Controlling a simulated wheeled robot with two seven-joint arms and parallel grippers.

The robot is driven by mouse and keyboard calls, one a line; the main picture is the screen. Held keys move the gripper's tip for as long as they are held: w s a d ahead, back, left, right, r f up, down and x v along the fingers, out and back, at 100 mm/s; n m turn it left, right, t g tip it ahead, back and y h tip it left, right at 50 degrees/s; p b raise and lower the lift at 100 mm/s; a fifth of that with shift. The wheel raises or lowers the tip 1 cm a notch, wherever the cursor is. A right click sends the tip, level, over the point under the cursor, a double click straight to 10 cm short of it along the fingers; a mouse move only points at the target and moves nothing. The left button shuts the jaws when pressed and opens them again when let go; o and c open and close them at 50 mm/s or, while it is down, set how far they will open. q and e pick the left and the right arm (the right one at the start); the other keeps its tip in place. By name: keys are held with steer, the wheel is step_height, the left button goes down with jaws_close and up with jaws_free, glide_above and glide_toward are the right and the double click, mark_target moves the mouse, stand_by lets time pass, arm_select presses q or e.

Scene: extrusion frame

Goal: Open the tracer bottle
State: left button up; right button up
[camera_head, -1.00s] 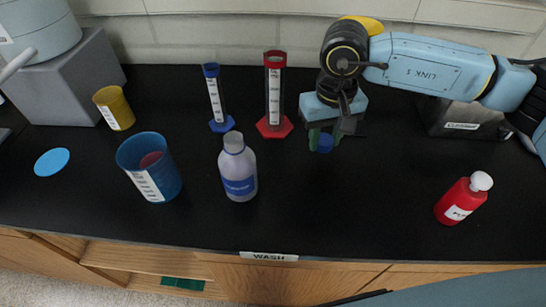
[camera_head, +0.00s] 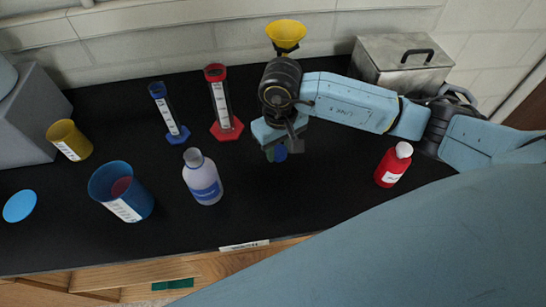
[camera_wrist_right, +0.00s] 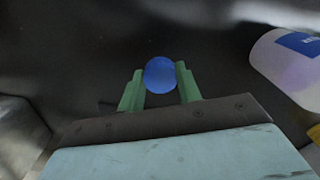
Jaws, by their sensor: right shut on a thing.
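A pale translucent bottle (camera_head: 203,180) with a blue label band stands upright on the black bench; its grey neck shows no coloured cap. Part of it shows at the right of the right wrist view (camera_wrist_right: 292,62). A red bottle (camera_head: 391,167) with a white cap stands to the right. Their small print is unreadable, so I cannot tell which is the tracer bottle. My right gripper (camera_head: 276,152) is right of the pale bottle, apart from it. Its green fingers (camera_wrist_right: 160,88) are shut on a round blue cap (camera_wrist_right: 160,74). My left gripper is not in view.
Behind the pale bottle stand a blue-based cylinder (camera_head: 169,112) and a red-based cylinder (camera_head: 221,103). A blue beaker (camera_head: 122,192), yellow cup (camera_head: 70,140) and blue disc (camera_head: 19,206) are left. A yellow funnel (camera_head: 286,33) and lidded metal box (camera_head: 403,67) are behind my right arm.

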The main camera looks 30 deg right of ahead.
mark_target(278, 168)
step_height(278, 168, down, 5)
steer(key=shift+r+p, duration=0.15)
steer(key=shift+p, duration=0.15)
steer(key=shift+f, duration=0.25)
steer(key=shift+f, duration=0.2)
steer(key=o, duration=1.1)
steer(key=shift+r, duration=0.1)
steer(key=shift+r, duration=0.1)
